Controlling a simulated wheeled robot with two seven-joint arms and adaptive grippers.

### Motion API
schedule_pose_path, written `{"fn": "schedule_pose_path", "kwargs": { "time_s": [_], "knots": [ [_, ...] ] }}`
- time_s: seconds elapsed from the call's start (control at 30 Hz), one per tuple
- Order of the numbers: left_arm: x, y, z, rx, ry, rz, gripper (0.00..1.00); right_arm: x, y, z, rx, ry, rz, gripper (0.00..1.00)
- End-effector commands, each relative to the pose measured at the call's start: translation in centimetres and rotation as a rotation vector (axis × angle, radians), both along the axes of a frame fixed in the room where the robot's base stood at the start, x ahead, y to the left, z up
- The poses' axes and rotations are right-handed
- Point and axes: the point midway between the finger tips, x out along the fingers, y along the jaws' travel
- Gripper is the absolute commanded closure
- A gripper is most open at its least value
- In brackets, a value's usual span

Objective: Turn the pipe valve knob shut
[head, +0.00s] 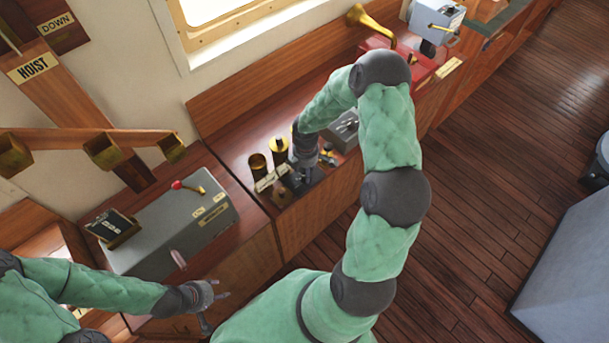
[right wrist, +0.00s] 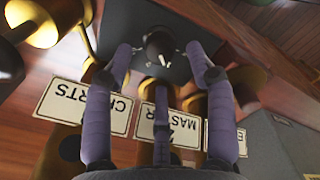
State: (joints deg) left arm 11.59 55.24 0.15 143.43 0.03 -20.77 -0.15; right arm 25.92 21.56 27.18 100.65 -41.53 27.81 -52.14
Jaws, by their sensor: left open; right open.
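A small dark rounded knob (right wrist: 159,44) stands on a dark grey plate (right wrist: 133,20) in the right wrist view. It looks like the valve knob, but I cannot be sure. My right gripper (right wrist: 160,58) is open, with its fingers spread on either side of the knob. I cannot tell whether any finger touches it. In the head view my right gripper (head: 306,172) is low over the wooden console, and the knob is not clearly distinguishable beside it. My left gripper (head: 213,309) is open and empty in front of the left cabinet.
Brass cylinders (head: 258,166) stand close left of my right gripper. Labels reading "CHARTS" (right wrist: 84,104) and "MASTER" (right wrist: 169,129) lie beneath its fingers. A grey box (head: 170,232) with a red-tipped lever (head: 178,185) is to the left. A brass horn (head: 370,22) stands farther back. The floor right is mostly clear.

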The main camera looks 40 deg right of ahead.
Motion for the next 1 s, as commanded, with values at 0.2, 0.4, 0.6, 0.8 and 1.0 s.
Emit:
{"fn": "schedule_pose_path", "kwargs": {
  "time_s": [0.2,0.4,0.6,0.8,1.0],
  "knots": [
    [0.0,0.0,-0.6,0.000,0.000,0.000,0.52,0.0,0.0,-2.8,0.001,0.000,-0.002,0.44],
    [0.0,0.0,-0.7,0.000,-0.001,0.000,0.52,0.0,0.0,-3.5,0.001,0.000,-0.001,0.44],
    [0.0,0.0,-0.7,0.000,-0.001,0.000,0.52,0.0,0.0,-3.5,0.001,0.000,-0.001,0.44],
    [0.0,0.0,-0.7,0.000,-0.001,0.000,0.52,0.0,0.0,-3.5,0.001,0.000,-0.001,0.92],
    [0.0,0.0,-0.7,0.000,-0.001,0.000,0.52,0.0,0.1,-3.5,0.001,0.000,0.001,1.00]
  ]
}}
